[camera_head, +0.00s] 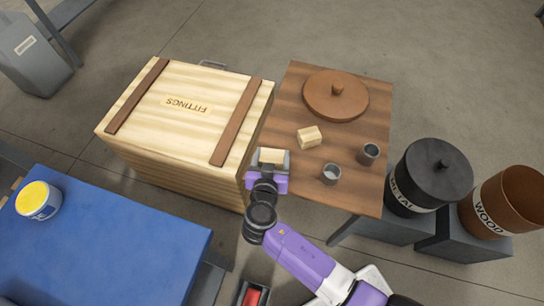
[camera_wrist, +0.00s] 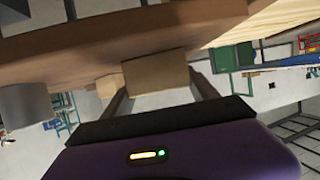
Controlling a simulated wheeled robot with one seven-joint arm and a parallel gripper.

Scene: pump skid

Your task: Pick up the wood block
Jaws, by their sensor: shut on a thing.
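My gripper (camera_head: 269,168) is shut on a pale wood block (camera_head: 271,155) at the left edge of the brown table (camera_head: 345,185). In the wrist view the held wood block (camera_wrist: 155,72) sits between the two fingers of my gripper (camera_wrist: 160,88). Whether it touches the table is hard to tell. A second pale wood block (camera_head: 309,136) rests on the table, to the right of and beyond my gripper. It also shows in the wrist view (camera_wrist: 107,88), left of the held one.
A closed crate (camera_head: 190,70) labelled FITTINGS stands close on the left. A lidded black METAL bin (camera_head: 432,175) and a brown WOOD bin (camera_head: 500,205) stand right.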

